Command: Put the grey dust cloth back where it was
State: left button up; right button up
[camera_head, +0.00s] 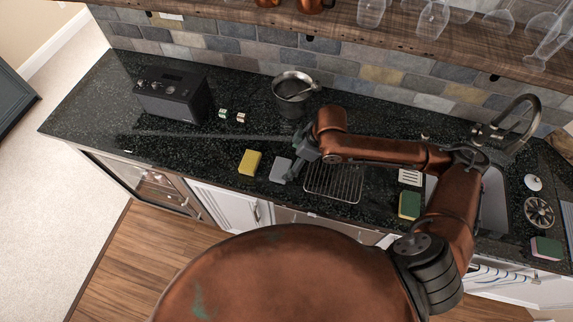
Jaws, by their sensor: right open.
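The grey dust cloth (279,170) looks like a small folded grey block. It lies on the dark speckled counter (190,155) near its front edge, between a yellow sponge (250,162) and a wire rack. My right gripper (294,172) is just to the right of the cloth, with its dark fingers low over the counter. It is open; its fingers are small and partly overlap, and I cannot tell whether they touch the cloth. My left gripper is not in view.
The wire rack (334,186) lies under my right forearm. A dark pot (291,92) stands behind, a black radio (172,94) at left, with two small dice-like pieces (232,115) near it. A green-yellow sponge (409,204) and the sink (493,205) are at right. The left counter front is clear.

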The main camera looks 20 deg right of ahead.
jog(key=v, duration=0.5)
jog(key=shift+r, duration=0.1)
